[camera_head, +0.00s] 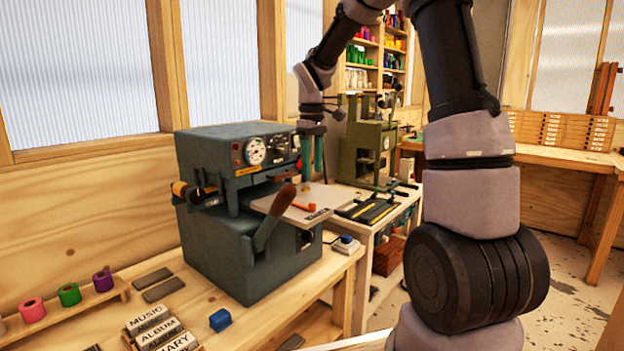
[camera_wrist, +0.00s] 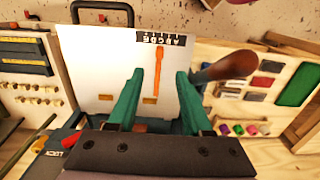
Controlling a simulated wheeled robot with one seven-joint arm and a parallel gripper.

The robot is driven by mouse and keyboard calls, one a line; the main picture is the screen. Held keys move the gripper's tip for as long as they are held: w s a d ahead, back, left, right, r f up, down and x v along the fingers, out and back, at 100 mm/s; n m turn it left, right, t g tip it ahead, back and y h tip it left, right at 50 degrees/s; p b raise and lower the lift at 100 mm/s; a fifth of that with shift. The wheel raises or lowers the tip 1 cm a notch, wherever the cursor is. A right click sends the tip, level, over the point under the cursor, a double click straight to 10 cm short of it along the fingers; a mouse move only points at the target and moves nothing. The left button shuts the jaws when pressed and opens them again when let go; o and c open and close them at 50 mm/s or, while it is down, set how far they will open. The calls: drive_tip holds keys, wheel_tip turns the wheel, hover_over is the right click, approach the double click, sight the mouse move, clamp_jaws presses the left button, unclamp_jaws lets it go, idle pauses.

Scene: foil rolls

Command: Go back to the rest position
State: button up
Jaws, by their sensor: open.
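My gripper (camera_head: 312,175) hangs above the pale plate (camera_head: 328,199) at the right side of the grey-green press, its green fingers pointing down. In the wrist view my gripper (camera_wrist: 161,74) shows two green fingers spread apart over the white plate (camera_wrist: 90,65), with nothing held between them. An orange strip (camera_wrist: 158,70) lies on the plate, and two small brass-coloured pieces lie near the fingers. The foil rolls stand on a wooden rack at the lower left: pink (camera_head: 32,309), green (camera_head: 69,294) and purple (camera_head: 103,279).
The press (camera_head: 235,160) has dials and a brown-handled lever (camera_head: 275,215) close to my gripper. An olive machine (camera_head: 368,140) stands behind to the right. Label blocks (camera_head: 155,328) and a blue block (camera_head: 220,320) lie on the front bench. Floor shows at the right.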

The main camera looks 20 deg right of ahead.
drive_tip(key=shift+r, duration=0.2)
drive_tip(key=s+d+r+m+t+y, duration=0.1)
drive_tip(key=s+r+m+t, duration=0.2)
drive_tip(key=s, duration=0.9)
drive_tip(key=s+d+r+m+t+y, duration=0.1)
drive_tip(key=s+r+m+t, duration=0.3)
drive_tip(key=s+r+m, duration=0.4)
drive_tip(key=s+d, duration=0.1)
drive_tip(key=s, duration=0.3)
drive_tip(key=shift+d+r, duration=0.25)
drive_tip(key=shift+r, duration=0.1)
